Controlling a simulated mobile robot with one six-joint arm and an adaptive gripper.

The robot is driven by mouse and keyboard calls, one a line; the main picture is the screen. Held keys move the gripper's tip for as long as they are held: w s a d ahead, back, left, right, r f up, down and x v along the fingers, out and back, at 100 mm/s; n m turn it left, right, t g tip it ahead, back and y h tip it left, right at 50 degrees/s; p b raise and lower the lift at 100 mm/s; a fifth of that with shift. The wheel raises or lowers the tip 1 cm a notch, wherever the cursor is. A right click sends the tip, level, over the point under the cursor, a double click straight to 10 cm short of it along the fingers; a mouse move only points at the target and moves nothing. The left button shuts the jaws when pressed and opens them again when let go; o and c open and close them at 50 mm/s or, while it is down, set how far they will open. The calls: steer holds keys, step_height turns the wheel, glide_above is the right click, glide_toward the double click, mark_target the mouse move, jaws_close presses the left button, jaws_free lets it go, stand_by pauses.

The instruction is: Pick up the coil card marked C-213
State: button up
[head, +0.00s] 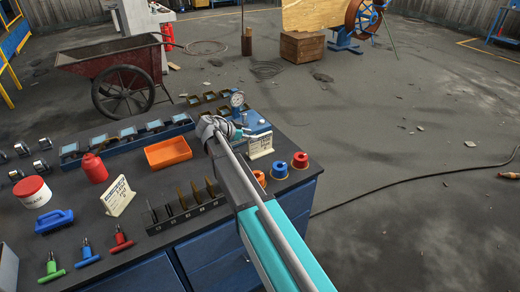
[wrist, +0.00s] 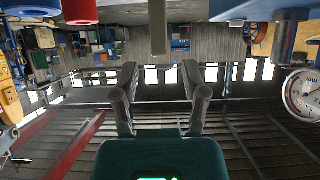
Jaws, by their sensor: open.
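A white card (head: 118,196) with small print stands tilted on the dark workbench. Another white printed card (head: 260,146) stands at the front of a blue box below a gauge. The print on both is too small to read, so I cannot tell which is marked C-213. My gripper (wrist: 162,95) shows in the wrist view with its two fingers apart and nothing between them. In the head view my arm reaches over the bench, ending near the gauge; its fingertips are hard to make out there. The wrist view looks upside down, toward the far walls.
A gauge (head: 237,100), also in the wrist view (wrist: 305,93), stands close to my arm's end. Blue (head: 279,170) and red (head: 300,160) spools sit right of my arm. An orange tray (head: 168,153), red bottle (head: 95,168) and slotted dark rack (head: 185,207) stand left of it.

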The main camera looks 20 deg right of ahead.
mark_target(259, 136)
stand_by(0.3)
steer(key=b+x, duration=0.2)
steer(key=x, duration=0.2)
steer(key=shift+w+d+f, duration=0.1)
steer(key=shift+f, duration=0.05)
steer(key=shift+w+d+f, duration=0.1)
steer(key=shift+d, duration=0.3)
jaws_close()
stand_by(0.4)
